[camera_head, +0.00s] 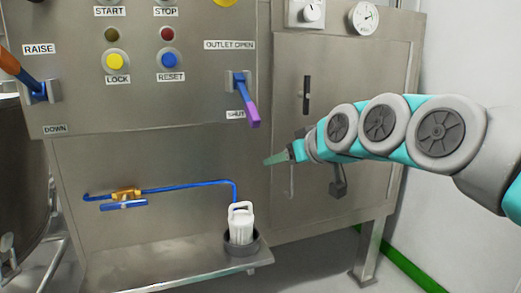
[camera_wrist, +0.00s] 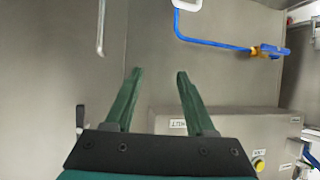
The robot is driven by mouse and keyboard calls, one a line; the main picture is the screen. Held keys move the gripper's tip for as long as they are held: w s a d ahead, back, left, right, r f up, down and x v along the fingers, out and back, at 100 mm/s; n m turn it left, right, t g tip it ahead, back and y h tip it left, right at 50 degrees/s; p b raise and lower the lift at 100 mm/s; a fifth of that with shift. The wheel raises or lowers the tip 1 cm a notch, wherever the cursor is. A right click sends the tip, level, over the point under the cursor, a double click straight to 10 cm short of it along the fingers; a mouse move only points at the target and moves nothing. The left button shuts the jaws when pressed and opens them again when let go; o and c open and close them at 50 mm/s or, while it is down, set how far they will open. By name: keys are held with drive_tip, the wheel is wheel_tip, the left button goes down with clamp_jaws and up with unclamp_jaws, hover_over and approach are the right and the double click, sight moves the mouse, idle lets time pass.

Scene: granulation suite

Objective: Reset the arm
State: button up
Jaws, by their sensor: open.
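My arm reaches in from the right in the head view, with teal and grey joints. My gripper (camera_head: 277,158) is in front of the steel cabinet, right of and below the purple-tipped outlet lever (camera_head: 247,100). In the wrist view my gripper (camera_wrist: 159,74) shows two green fingers spread apart, with nothing between them. The view there seems turned upside down. The fingers look clear of the steel wall, though the exact gap cannot be told.
A white jug (camera_head: 240,223) stands in a dark round holder on the steel shelf (camera_head: 150,270). A blue pipe (camera_head: 190,187) with a brass valve (camera_head: 126,193) runs above it. A door handle (camera_head: 338,182) is close to my arm. A red-orange lever (camera_head: 22,72) is at left.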

drive_tip(key=s+d+f+m+g+h+p, duration=0.2)
drive_tip(key=s+f+g+h+p, duration=0.35)
drive_tip(key=s+f, duration=1.15)
drive_tip(key=s+d+f+m+g, duration=0.1)
drive_tip(key=s+d+f+g, duration=0.2)
drive_tip(key=s, duration=0.7)
drive_tip(key=s+d+f+m+g, duration=0.2)
drive_tip(key=s+d+f+g, duration=0.1)
drive_tip(key=s, duration=0.6)
drive_tip(key=shift+s+d+m+g, duration=0.2)
drive_tip(key=shift+s+m+g, duration=0.15)
drive_tip(key=shift+g, duration=0.2)
drive_tip(key=shift+h, duration=0.25)
